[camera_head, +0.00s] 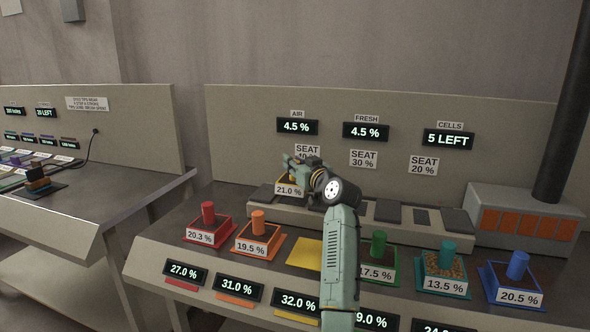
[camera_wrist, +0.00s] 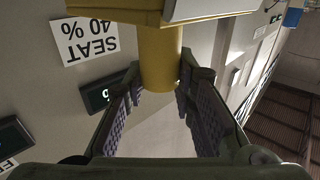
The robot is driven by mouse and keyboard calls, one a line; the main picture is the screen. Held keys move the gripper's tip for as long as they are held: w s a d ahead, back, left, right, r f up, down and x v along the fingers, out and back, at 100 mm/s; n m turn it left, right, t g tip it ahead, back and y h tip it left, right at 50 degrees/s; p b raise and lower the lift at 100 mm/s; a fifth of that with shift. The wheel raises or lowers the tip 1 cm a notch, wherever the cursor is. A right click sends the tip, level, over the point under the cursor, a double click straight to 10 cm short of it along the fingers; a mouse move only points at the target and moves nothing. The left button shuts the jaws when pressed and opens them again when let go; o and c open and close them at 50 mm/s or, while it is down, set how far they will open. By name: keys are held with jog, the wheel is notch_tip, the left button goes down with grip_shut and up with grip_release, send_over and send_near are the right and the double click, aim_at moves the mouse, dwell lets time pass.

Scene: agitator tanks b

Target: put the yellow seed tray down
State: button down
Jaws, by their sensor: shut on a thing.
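The yellow seed tray (camera_head: 281,181), labelled 21.0 %, is at the left end of the raised grey shelf, below the SEAT 40 % sign (camera_head: 307,150). My gripper (camera_head: 302,166) is over it, shut on its upright yellow handle. In the wrist view the handle (camera_wrist: 158,62) stands between the two ridged fingers of my gripper (camera_wrist: 158,92), and part of the tray (camera_wrist: 115,5) shows at the top edge. I cannot tell whether the tray touches the shelf. A bare yellow pad (camera_head: 305,252) lies on the bench, partly behind my arm.
Red (camera_head: 208,232), orange (camera_head: 258,240), green (camera_head: 378,262), teal (camera_head: 444,272) and blue (camera_head: 515,284) trays stand along the bench. Dark seat plates (camera_head: 388,211) line the shelf to the right. A grey box (camera_head: 525,222) with a black pipe (camera_head: 565,110) stands at the right.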

jog(key=shift+f+p, duration=0.45)
jog(key=shift+f, duration=0.95)
jog(key=shift+f, duration=0.15)
jog(key=c, duration=1.3)
grip_release()
jog(key=shift+c, duration=0.2)
